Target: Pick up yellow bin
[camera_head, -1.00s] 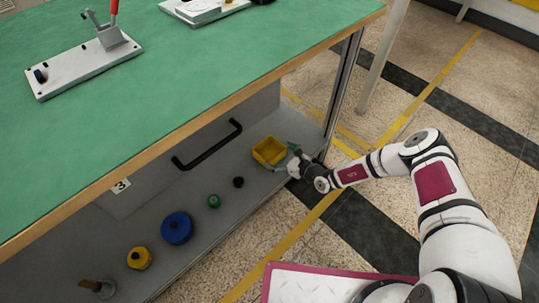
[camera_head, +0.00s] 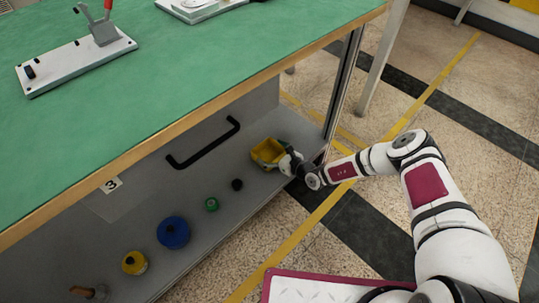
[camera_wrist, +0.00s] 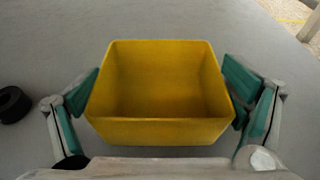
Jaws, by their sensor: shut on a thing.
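The yellow bin (camera_head: 268,153) is on the grey lower shelf (camera_head: 235,215) of the workbench, near its right end. My gripper (camera_head: 288,160) is at the bin's right side in the head view. In the wrist view the bin (camera_wrist: 158,128) is upright, open at the top and empty inside. The teal-padded fingers of my gripper (camera_wrist: 160,100) are at its left and right sides, shut on it. I cannot tell whether the bin's base is clear of the shelf.
A small black piece (camera_head: 237,184), a green ring (camera_head: 211,204), a blue disc (camera_head: 173,232) and a yellow disc (camera_head: 135,263) stand along the shelf to the left. A black handle (camera_head: 204,143) is behind. The green worktop (camera_head: 190,75) overhangs the shelf. A table leg (camera_head: 380,60) stands at right.

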